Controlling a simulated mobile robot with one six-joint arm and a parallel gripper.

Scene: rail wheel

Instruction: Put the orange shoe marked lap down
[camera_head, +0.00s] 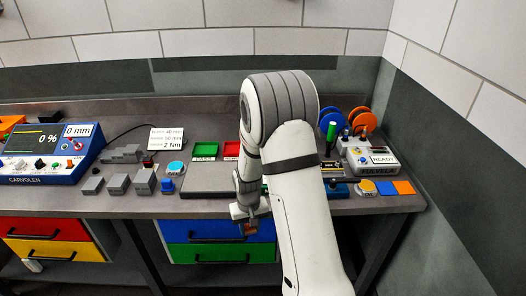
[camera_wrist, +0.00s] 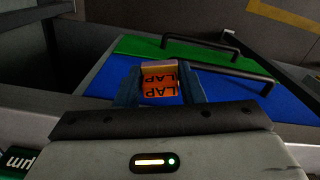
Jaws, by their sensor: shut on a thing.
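The orange shoe marked LAP (camera_wrist: 161,88) is held between the two fingers of my gripper (camera_wrist: 160,85) in the wrist view. Its lettering shows upside down, with a pale tan strip along its far edge. In the head view my gripper (camera_head: 250,212) is at the front edge of the bench, in front of the blue drawer. A small orange-brown bit of the shoe (camera_head: 251,228) shows below the fingers. My arm hides part of the bench behind it.
The grey bench (camera_head: 120,207) carries a blue Carvolen unit (camera_head: 48,152), several grey blocks, a green tray (camera_head: 205,149), a red tray (camera_head: 231,150) and a Pulvela unit (camera_head: 372,157). Orange and blue flat squares (camera_head: 403,187) lie at the right. Blue (camera_head: 200,231) and green (camera_head: 205,253) drawers are below.

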